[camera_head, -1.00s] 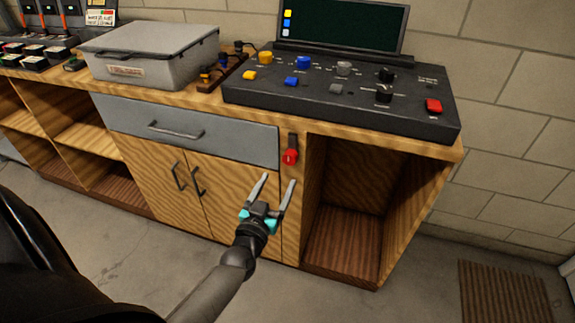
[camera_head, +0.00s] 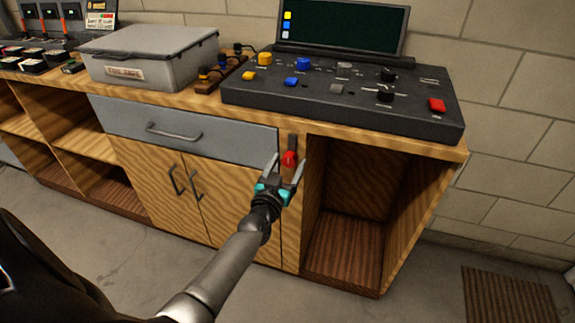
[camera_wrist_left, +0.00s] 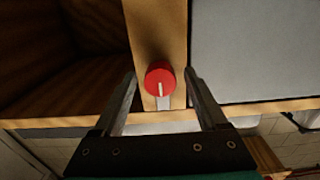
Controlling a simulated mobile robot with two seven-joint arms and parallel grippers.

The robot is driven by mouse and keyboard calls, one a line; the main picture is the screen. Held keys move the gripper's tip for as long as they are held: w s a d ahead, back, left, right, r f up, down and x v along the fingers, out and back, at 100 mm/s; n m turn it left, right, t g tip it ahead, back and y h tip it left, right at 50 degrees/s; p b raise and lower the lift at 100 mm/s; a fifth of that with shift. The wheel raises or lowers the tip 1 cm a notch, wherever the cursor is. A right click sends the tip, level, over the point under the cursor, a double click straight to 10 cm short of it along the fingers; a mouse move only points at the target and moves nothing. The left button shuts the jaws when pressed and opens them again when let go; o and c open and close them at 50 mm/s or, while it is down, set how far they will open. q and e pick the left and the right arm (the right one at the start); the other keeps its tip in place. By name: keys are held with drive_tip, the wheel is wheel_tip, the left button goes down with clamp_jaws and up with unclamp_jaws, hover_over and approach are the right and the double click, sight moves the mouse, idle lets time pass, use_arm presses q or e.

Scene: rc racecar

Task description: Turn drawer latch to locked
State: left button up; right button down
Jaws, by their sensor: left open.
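The drawer latch is a red round knob (camera_head: 290,159) on the wooden post right of the grey drawer (camera_head: 190,128), just below the benchtop. A dark plate shows above the knob in the head view. In the left wrist view the red knob (camera_wrist_left: 160,79) bears a white line, and a light grey strip shows beside it. My left gripper (camera_head: 287,170) is open, with its fingers pointing at the knob. In the wrist view the fingers (camera_wrist_left: 163,85) stand on either side of the knob, with a gap on each side. My right gripper is not in view.
An open compartment (camera_head: 350,210) lies right of the post. Cupboard doors (camera_head: 190,195) with handles are below the drawer. A control console (camera_head: 340,95) and a grey box (camera_head: 150,55) stand on the benchtop (camera_head: 390,135). The floor in front is clear.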

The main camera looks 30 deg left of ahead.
use_arm(q)
drive_tip(key=shift+c, duration=0.3)
clamp_jaws()
